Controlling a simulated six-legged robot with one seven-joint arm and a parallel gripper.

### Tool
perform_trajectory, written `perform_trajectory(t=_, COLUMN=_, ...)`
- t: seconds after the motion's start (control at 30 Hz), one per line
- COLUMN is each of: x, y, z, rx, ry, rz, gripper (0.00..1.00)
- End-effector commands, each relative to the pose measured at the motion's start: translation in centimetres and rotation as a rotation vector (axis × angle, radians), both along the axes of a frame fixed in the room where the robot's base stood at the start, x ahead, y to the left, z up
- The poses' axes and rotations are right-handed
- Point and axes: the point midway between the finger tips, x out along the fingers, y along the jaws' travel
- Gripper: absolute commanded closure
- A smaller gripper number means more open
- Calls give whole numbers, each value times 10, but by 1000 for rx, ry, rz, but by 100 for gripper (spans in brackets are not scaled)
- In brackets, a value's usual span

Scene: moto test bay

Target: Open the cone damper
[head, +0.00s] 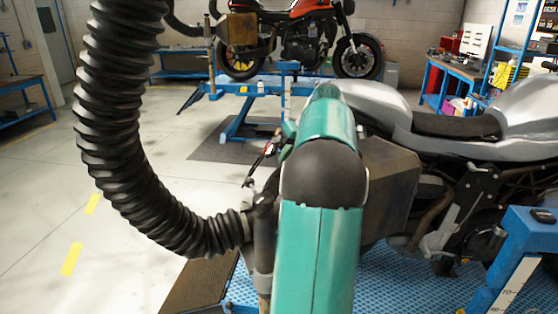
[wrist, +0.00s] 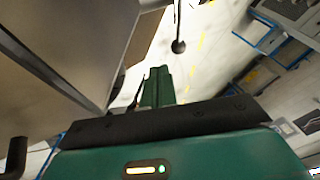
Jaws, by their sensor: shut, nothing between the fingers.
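The brown metal cone (head: 390,190) stands behind my arm in the head view, beside the silver motorcycle. Its large flat sides fill the left of the wrist view (wrist: 75,45). In the wrist view a thin rod with a dark ball knob (wrist: 178,46) hangs from the top edge; it looks like the damper lever. My gripper (wrist: 158,72) is shut and empty, its green fingers together just below the knob in the picture. A gap shows between fingertips and knob. In the head view my arm hides much of the cone, and the fingers cannot be made out clearly.
A thick black ribbed hose (head: 110,120) curves down on the left to the duct by the cone. The silver motorcycle (head: 455,130) stands on a blue lift (head: 510,265) at right. An orange motorcycle (head: 300,40) stands behind. The floor at left is clear.

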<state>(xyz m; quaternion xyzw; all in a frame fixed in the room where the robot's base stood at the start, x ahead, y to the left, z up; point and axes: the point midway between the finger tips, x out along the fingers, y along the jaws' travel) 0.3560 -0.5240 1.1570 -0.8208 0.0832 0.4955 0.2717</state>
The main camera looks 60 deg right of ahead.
Motion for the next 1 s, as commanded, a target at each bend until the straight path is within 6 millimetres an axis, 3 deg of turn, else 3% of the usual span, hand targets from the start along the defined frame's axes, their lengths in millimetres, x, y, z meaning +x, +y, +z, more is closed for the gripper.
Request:
perform_trajectory(t=0.4, x=43, y=11, z=-71, rx=1, ry=0, rz=4, gripper=100)
perform_trajectory(t=0.63, x=60, y=36, z=-81, rx=-1, ry=0, rz=3, gripper=100)
perform_trajectory(t=1.0, x=63, y=41, z=-83, rx=-1, ry=0, rz=2, gripper=100)
